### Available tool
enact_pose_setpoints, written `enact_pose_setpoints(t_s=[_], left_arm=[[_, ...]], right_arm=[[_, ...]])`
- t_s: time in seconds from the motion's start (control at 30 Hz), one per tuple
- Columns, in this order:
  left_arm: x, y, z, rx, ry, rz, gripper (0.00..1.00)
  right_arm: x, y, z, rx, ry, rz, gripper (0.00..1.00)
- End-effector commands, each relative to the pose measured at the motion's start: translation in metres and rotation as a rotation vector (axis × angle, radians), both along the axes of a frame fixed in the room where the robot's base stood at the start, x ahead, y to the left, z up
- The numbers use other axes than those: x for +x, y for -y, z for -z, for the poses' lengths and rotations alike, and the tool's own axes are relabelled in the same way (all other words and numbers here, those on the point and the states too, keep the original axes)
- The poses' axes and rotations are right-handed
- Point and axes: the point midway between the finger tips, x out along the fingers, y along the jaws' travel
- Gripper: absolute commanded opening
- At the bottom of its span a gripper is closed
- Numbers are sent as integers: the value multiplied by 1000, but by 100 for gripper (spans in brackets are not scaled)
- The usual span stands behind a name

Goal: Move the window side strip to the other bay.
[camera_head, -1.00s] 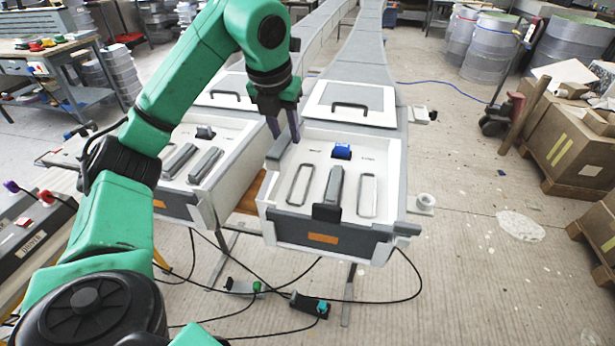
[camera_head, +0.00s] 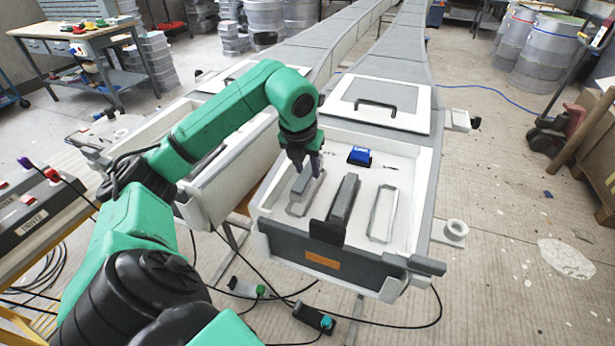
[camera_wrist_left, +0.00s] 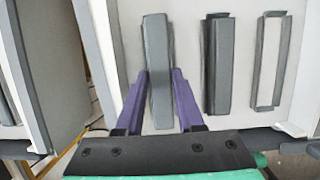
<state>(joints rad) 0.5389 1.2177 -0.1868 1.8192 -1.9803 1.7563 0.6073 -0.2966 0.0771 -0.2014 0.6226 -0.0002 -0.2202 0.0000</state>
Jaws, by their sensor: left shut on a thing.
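The window side strip (camera_head: 297,203) is a long grey bar. My left gripper (camera_head: 309,172) is shut on it, with purple fingers on both long sides in the left wrist view. It is over the left bay of the near white mould (camera_head: 424,190) and hides most of that bay. I cannot tell whether it touches the floor. In the left wrist view the strip (camera_wrist_left: 157,50) is slightly tilted against the bar beside it. A second grey bar (camera_head: 344,201) lies in the middle bay. The right bay (camera_head: 382,212) is an empty outline. My right gripper is not in view.
A blue block (camera_head: 359,155) sits behind the middle bar. A black upright plate (camera_head: 327,233) stands at the middle bar's front end. A grey lid with a black handle (camera_head: 376,104) lies behind. A second mould (camera_head: 236,168) stands left, partly behind my arm.

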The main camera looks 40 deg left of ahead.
Motion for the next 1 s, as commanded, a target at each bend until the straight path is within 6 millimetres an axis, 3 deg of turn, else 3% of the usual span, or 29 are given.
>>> enact_pose_setpoints(t_s=[0.17, 0.37, 0.4, 0.43, 0.47, 0.8, 0.87, 1.0], left_arm=[[-1, 0, 31, 0, -5, 0, 0], [0, 0, 32, 0, 1, 0, 0], [0, 0, 33, 0, 0, 0, 52], [0, 0, 33, 0, 0, 0, 63], [0, 0, 33, 0, 0, 0, 67], [-1, 0, 29, 0, 0, 1, 67], [-3, 1, 22, 1, 1, 1, 67], [-11, 4, -10, 1, 6, 0, 67]], right_arm=[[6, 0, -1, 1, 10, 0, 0], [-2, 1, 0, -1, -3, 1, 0], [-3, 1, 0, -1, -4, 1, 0], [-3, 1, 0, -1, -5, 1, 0], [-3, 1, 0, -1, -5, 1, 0], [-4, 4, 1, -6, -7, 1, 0], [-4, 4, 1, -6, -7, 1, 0], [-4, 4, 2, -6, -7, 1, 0]])
